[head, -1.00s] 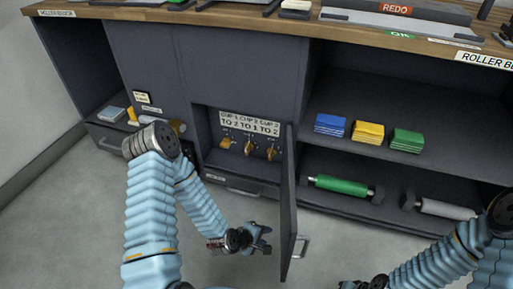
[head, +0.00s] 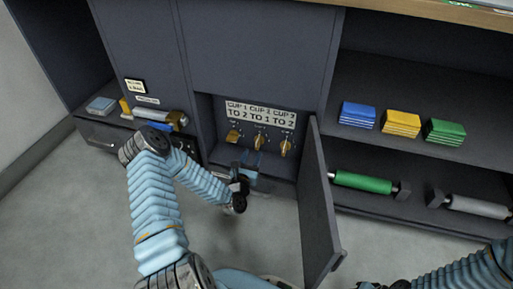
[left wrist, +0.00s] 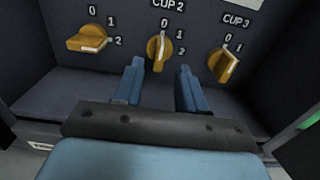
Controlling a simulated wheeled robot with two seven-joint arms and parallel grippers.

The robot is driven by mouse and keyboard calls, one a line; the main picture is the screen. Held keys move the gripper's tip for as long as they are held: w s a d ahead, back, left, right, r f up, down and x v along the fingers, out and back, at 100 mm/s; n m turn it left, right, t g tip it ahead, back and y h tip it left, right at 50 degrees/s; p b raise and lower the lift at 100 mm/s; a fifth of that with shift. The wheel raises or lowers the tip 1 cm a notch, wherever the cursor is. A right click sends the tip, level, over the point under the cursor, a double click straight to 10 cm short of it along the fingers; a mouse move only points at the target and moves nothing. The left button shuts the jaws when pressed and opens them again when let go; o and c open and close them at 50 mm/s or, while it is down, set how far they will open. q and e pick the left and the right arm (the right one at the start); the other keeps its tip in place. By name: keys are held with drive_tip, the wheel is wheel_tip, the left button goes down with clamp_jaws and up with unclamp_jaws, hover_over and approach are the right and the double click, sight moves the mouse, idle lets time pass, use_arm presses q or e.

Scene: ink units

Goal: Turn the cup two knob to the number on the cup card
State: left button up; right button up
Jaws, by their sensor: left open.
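The cup two knob (head: 259,142) is yellow, the middle of three on a panel inside the open cabinet bay. In the left wrist view this knob (left wrist: 157,48) stands about upright, its pointer toward 0. The card (head: 260,114) above reads CUP 1 TO 2, CUP 2 TO 1, CUP 3 TO 2. My left gripper (head: 247,171) is open and empty in front of the bay. In the left wrist view its fingers (left wrist: 160,84) are spread just below the cup two knob, apart from it. Only a dark edge of my right gripper (head: 385,286) shows at the bottom.
The cup one knob (left wrist: 88,39) lies sideways toward 2; the cup three knob (left wrist: 224,64) tilts right. The open door (head: 319,205) stands close right of my left gripper. Shelves on the right hold coloured blocks (head: 401,123) and rollers (head: 364,182).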

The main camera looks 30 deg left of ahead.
sight(256, 146)
use_arm(q)
drive_tip(key=x, duration=0.5)
drive_tip(key=shift+w, duration=0.3)
clamp_jaws()
